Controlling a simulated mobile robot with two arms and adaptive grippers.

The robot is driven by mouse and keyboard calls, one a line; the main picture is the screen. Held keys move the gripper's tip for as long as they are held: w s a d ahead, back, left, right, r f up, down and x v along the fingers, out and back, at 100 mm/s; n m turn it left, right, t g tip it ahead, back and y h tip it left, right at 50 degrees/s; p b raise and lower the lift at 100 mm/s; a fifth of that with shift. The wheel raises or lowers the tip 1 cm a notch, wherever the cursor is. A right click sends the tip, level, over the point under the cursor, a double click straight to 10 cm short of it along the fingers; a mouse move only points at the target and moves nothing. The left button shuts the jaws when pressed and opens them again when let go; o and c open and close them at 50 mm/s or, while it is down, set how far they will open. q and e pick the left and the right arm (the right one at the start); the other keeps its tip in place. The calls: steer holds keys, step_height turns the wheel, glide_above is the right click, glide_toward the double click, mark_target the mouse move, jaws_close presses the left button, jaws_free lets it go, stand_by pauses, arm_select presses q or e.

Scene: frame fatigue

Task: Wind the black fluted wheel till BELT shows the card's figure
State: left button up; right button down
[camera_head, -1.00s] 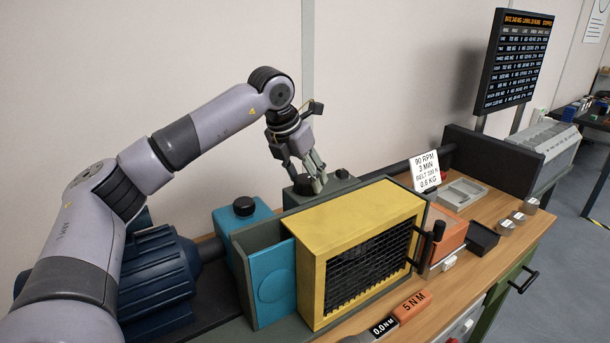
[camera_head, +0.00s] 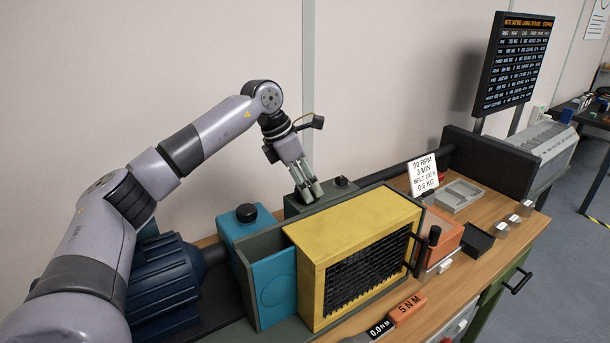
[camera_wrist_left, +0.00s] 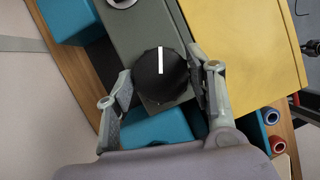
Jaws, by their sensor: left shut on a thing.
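The black fluted wheel (camera_wrist_left: 161,82) with a white line on its top shows in the left wrist view. It sits on a grey-green housing (camera_wrist_left: 146,24). My left gripper (camera_head: 308,192) is shut on the wheel, with one finger on each side of it in the left wrist view (camera_wrist_left: 164,95). In the head view the fingers hide most of the wheel. The BELT figure looks like 200 N but is blurred. I see no readout clearly marked BELT. My right gripper is not in view.
A yellow guard box (camera_head: 345,239) with a black grille stands in front of the housing. A blue box with a black cap (camera_head: 246,213) and a blue motor (camera_head: 166,285) are to the left. A display board (camera_head: 512,65) stands at the back right.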

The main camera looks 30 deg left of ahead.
arm_select(q)
steer(key=shift+w+r+m+g+h+p, duration=0.15)
steer(key=shift+m+g+h+p, duration=0.15)
steer(key=shift+m+p, duration=0.55)
steer(key=shift+m, duration=0.65)
steer(key=o, duration=1.2)
steer(key=shift+c, duration=0.2)
steer(key=v, duration=1.1)
steer(key=shift+a+r, duration=0.3)
steer(key=shift+r, duration=0.05)
steer(key=shift+w, duration=0.1)
